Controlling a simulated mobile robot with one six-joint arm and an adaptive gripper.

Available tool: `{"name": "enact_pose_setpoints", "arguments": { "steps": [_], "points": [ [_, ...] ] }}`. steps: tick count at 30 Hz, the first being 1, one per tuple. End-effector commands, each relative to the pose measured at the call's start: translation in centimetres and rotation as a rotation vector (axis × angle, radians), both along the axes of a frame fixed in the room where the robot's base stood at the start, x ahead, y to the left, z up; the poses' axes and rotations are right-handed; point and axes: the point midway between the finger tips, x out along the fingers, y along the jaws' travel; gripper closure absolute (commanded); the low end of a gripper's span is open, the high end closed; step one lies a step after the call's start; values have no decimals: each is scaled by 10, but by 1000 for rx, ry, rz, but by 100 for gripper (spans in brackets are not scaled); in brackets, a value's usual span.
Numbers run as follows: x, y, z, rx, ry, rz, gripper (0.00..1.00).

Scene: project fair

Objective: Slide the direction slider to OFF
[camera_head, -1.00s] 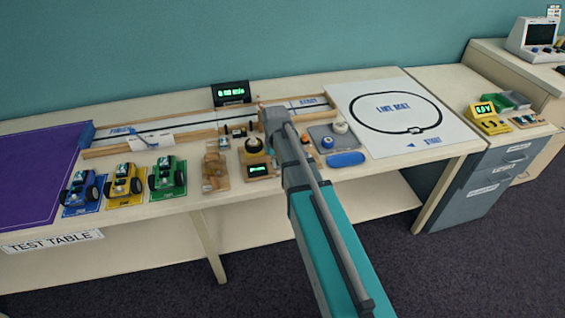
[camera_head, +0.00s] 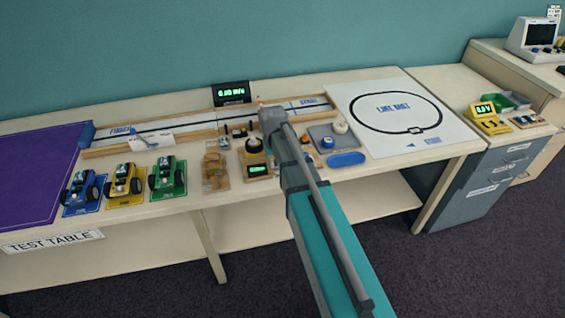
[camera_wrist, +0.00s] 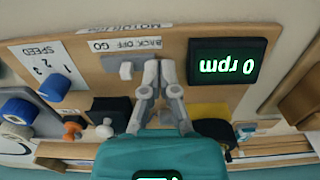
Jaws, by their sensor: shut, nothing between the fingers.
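The direction slider (camera_wrist: 125,72) is a small pale knob on the wooden motor panel (camera_wrist: 90,62), seen upside down in the wrist view. Its label strip (camera_wrist: 125,45) reads BACK, OFF and GO. The knob appears to stand by OFF, in the middle of its short track. My gripper (camera_wrist: 159,66) is shut and empty, with its fingertips just right of the knob, on the BACK side. A narrow gap seems to show between them; contact is hard to tell. In the head view my wrist hides the fingers and the slider.
A display (camera_wrist: 226,61) reading 0 rpm sits right of my fingers. The SPEED dial (camera_wrist: 54,88) is at the left, with an orange knob (camera_wrist: 72,128) nearby. Toy cars (camera_head: 123,182) and a line mat (camera_head: 395,110) lie on the test table (camera_head: 100,216).

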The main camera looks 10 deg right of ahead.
Motion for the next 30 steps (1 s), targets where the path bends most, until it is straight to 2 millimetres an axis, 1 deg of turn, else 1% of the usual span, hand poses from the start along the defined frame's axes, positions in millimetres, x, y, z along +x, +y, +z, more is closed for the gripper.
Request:
{"name": "enact_pose_setpoints", "arguments": {
  "steps": [7, 30],
  "points": [
    [0, 0, 8, 0, 0, 0, 100],
    [0, 0, 63, 0, 0, 0, 100]
  ]
}}
